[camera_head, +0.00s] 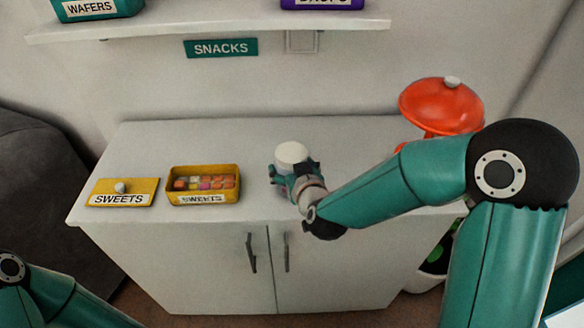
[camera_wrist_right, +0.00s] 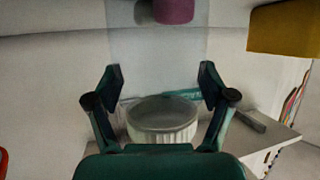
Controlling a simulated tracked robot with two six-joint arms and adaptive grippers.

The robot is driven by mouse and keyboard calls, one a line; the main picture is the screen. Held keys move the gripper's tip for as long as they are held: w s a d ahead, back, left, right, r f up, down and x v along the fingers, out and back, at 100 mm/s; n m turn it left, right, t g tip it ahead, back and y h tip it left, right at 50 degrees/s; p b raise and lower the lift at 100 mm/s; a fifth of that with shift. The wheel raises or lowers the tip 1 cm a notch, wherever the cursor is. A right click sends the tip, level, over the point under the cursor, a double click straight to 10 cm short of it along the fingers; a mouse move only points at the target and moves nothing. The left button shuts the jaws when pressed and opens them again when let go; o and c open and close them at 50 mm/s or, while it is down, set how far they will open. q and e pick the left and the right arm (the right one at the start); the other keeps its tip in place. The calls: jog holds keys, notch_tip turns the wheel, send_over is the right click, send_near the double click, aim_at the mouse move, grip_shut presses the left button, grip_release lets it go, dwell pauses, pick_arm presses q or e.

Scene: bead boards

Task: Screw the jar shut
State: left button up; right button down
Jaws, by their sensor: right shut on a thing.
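A clear jar (camera_wrist_right: 150,50) with a white ribbed lid (camera_wrist_right: 162,122) on its mouth stands on the cabinet. In the head view the lid (camera_head: 292,153) shows above my right gripper (camera_head: 296,178), which hides most of the jar. In the right wrist view, which looks upside down, my right gripper (camera_wrist_right: 162,77) is shut on the jar's sides, by the glass just clear of the lid. A purple thing (camera_wrist_right: 175,10) shows at the jar's bottom. I cannot tell how tight the lid is. My left arm shows at lower left; its gripper is out of view.
A yellow SWEETS box (camera_head: 203,198) of sweets stands left of the jar, with its knobbed yellow lid (camera_head: 140,185) beside it. An orange-red dish with a lid (camera_head: 440,105) stands at the right. A shelf (camera_head: 210,28) runs above. The cabinet top (camera_head: 160,140) behind is clear.

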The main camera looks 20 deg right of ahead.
jog(key=shift+r, duration=0.1)
grip_release()
